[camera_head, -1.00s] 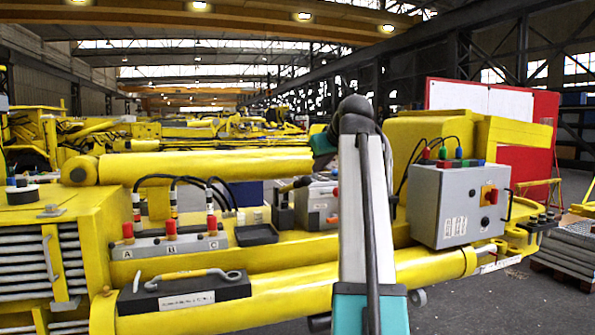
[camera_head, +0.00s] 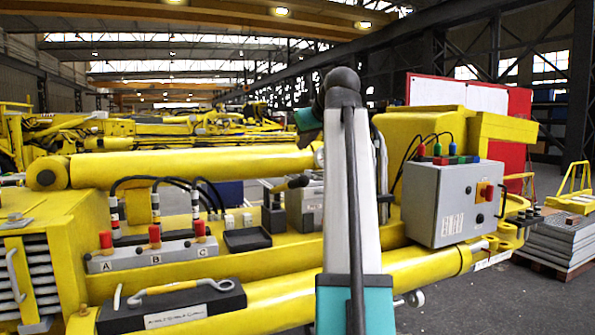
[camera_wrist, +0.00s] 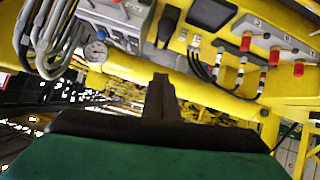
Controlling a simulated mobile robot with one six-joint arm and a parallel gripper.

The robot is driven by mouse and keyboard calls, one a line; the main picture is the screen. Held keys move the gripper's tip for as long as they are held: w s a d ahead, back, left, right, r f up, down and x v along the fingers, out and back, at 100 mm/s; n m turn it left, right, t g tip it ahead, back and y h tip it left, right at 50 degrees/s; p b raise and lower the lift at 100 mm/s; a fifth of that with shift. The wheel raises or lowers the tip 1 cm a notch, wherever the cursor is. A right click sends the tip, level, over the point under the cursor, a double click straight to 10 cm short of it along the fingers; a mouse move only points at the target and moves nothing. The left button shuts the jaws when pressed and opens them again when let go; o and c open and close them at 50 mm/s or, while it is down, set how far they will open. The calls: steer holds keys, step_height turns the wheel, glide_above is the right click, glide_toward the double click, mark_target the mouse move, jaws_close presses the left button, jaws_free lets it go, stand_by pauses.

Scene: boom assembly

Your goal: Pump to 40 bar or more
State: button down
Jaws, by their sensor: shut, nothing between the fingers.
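The grey hand pump unit (camera_head: 305,207) stands on the yellow boom in the head view, partly hidden behind my arm. A black lever handle (camera_head: 292,184) shows at its left. In the wrist view the pump's grey body (camera_wrist: 120,14) is at the top, with a black handle (camera_wrist: 168,25) beside it. A round white-faced pressure gauge (camera_wrist: 96,52) hangs below it; its reading is too small to tell. My gripper (camera_wrist: 161,88) is shut and empty, its dark fingertips below the handle in the picture and apart from it. In the head view my gripper is hidden.
A valve block marked A, B, C (camera_head: 152,252) with red knobs stands left of a black tray (camera_head: 247,239). A grey control box (camera_head: 452,203) is to the right. Looped grey hoses (camera_wrist: 45,38) hang left of the gauge. A yellow cylinder (camera_head: 195,163) runs behind.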

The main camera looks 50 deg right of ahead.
steer(key=shift+w+d+f+b, duration=0.1)
steer(key=shift+w+f+b, duration=0.1)
steer(key=shift+b, duration=0.15)
steer(key=x, duration=0.9)
steer(key=shift+d+f, duration=0.1)
steer(key=shift+f, duration=0.45)
steer(key=shift+s+f+p, duration=0.25)
steer(key=shift+f+p, duration=0.15)
steer(key=shift+f, duration=0.1)
steer(key=shift+s+f+p, duration=0.3)
steer(key=shift+f+p, duration=0.1)
steer(key=shift+f, duration=0.55)
steer(key=shift+d+f, duration=0.1)
